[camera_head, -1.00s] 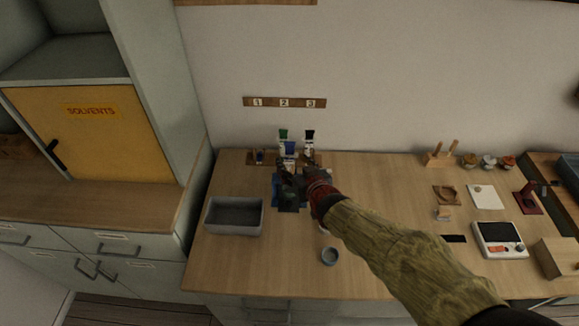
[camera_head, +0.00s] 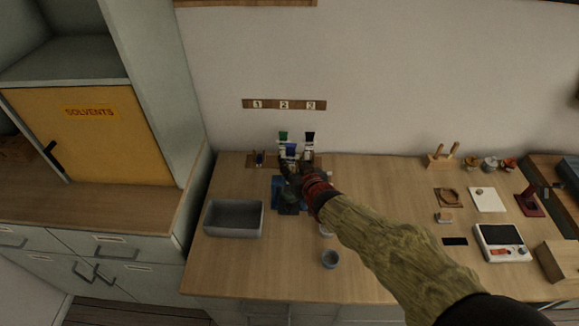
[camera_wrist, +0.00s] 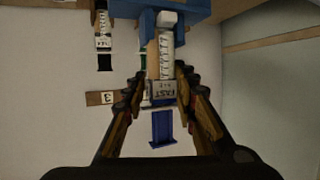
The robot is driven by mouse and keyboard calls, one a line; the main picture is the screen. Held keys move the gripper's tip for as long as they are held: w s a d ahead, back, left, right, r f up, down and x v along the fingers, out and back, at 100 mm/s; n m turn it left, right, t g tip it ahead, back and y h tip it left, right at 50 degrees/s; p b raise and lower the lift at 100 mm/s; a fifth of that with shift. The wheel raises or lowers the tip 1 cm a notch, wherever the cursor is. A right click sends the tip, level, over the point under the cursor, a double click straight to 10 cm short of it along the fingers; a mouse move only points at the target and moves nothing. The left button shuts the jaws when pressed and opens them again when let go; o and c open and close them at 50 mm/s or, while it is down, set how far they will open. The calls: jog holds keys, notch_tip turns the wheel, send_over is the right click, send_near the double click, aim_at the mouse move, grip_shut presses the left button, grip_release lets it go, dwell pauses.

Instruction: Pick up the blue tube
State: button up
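The blue tube is a white labelled tube with a blue cap. In the head view the blue tube (camera_head: 291,150) stands at the back of the table, its lower part hidden by my gripper (camera_head: 287,168). In the wrist view, which is upside down, the blue tube (camera_wrist: 165,60) lies between the fingers of my gripper (camera_wrist: 162,85), cap pointing down in the picture. The fingers are spread on either side, with gaps seeming to show beside the tube. A blue block (camera_wrist: 190,10) is at the tube's far end.
A green-capped tube (camera_head: 283,137) and a black-capped tube (camera_head: 309,140) stand close beside it. A grey bin (camera_head: 234,217) is at the left, a small grey cup (camera_head: 330,259) near the front. A white scale (camera_head: 500,240) is at the right.

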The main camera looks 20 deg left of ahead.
aim_at(293, 154)
jog(key=shift+f, duration=0.1)
jog(key=c, duration=0.6)
grip_shut()
jog(key=shift+r, duration=0.35)
jog(key=r, duration=0.1)
jog(key=r+p, duration=0.2)
jog(key=shift+d+r, duration=0.25)
jog(key=shift+d, duration=0.05)
jog(key=s+d+r+p, duration=0.6)
jog(key=d+r, duration=0.3)
jog(key=d, duration=0.2)
jog(key=shift+s+d, duration=0.2)
jog(key=shift+s, duration=0.5)
